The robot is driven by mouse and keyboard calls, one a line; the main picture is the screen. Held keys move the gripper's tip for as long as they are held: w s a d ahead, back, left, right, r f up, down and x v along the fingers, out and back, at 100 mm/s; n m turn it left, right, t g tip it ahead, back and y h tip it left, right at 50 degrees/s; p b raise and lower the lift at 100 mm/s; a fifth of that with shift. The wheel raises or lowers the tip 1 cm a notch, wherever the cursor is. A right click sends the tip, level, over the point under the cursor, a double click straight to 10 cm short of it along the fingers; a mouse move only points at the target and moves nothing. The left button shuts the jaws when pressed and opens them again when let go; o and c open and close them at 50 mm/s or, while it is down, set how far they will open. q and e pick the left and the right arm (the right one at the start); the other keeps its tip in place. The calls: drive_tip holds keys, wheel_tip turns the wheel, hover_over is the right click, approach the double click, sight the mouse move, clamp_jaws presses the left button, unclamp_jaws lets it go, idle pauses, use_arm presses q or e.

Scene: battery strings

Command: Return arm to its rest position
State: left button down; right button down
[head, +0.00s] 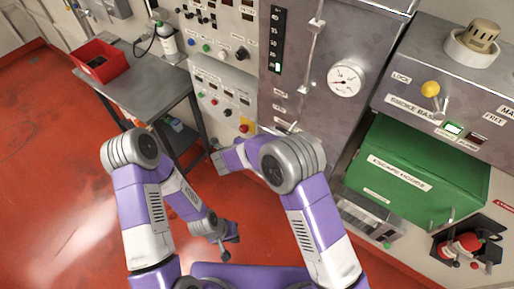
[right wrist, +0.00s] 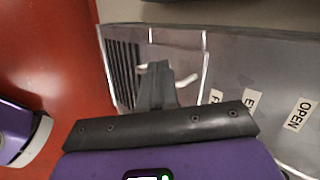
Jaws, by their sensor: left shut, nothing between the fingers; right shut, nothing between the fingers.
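My left gripper (head: 226,252) shows in the head view, low and left of centre, over the red floor. It is shut and empty, pointing downward. My left arm (head: 148,200) is bent at the elbow. My right arm (head: 312,215) is also bent, its forearm reaching left in front of the grey panel. My right gripper (right wrist: 155,75) shows in the right wrist view, its black fingers shut with nothing between them. A clear-edged panel with white handle-like parts (right wrist: 185,80) lies behind the fingers; I cannot tell whether they touch.
A grey side table (head: 150,92) with a red bin (head: 100,62) and a bottle (head: 168,42) stands at left. A panel with a gauge (head: 346,78) is behind the arms. A green escape hoods box (head: 405,165) stands at right. The red floor (head: 50,190) at left is clear.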

drive_tip(key=s+d+f+n+g+y+b, duration=0.2)
drive_tip(key=s+d+f+n+b, duration=0.3)
drive_tip(key=f, duration=0.5)
drive_tip(key=s+d+f+n+g+y+b, duration=0.1)
drive_tip(key=s+d+f+n+b, duration=0.25)
drive_tip(key=d+f+n, duration=0.4)
drive_tip(key=s+d+f+n+g+y+b, duration=0.2)
drive_tip(key=s+f, duration=0.4)
drive_tip(key=s, duration=0.4)
drive_tip(key=s+d+f+n+g+y+b, duration=0.1)
drive_tip(key=s+f+n+g+y+b, duration=0.1)
drive_tip(key=s, duration=0.8)
wheel_tip(320, 180, down, 4)
drive_tip(key=shift+d+r+n+g+b, duration=0.15)
drive_tip(key=shift+d+n+g+b, duration=0.2)
drive_tip(key=shift+n+g+b, duration=0.65)
drive_tip(key=c, duration=1.8)
unclamp_jaws()
drive_tip(key=shift+n+t+p, duration=0.25)
drive_tip(key=shift+t+p, duration=0.05)
